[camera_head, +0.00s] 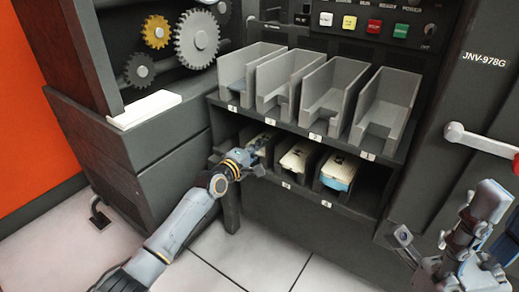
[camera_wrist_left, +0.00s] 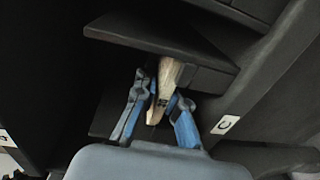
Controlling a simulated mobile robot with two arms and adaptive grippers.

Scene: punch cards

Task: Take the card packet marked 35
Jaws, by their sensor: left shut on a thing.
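My left gripper (camera_head: 256,150) reaches into the left bay of the lower shelf and is shut on a pale card packet (camera_head: 264,138). In the left wrist view the packet (camera_wrist_left: 166,82) stands between the two blue-grey fingers (camera_wrist_left: 158,118), with a dark mark near its close end. The mark is too small to read. Two more packets, a cream one (camera_head: 297,157) and a cream and blue one (camera_head: 339,170), lie in the bays to the right. Their numbers are not readable. Part of my right arm and hand (camera_head: 472,240) shows at the lower right; its fingers are unclear.
Several open grey trays (camera_head: 327,98) stand on the upper shelf, close above the lower bays. A dark cabinet with gears (camera_head: 197,38) stands to the left, with a white block (camera_head: 144,109) on its ledge. A red-ended lever (camera_head: 480,139) sticks out at right. The floor in front is clear.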

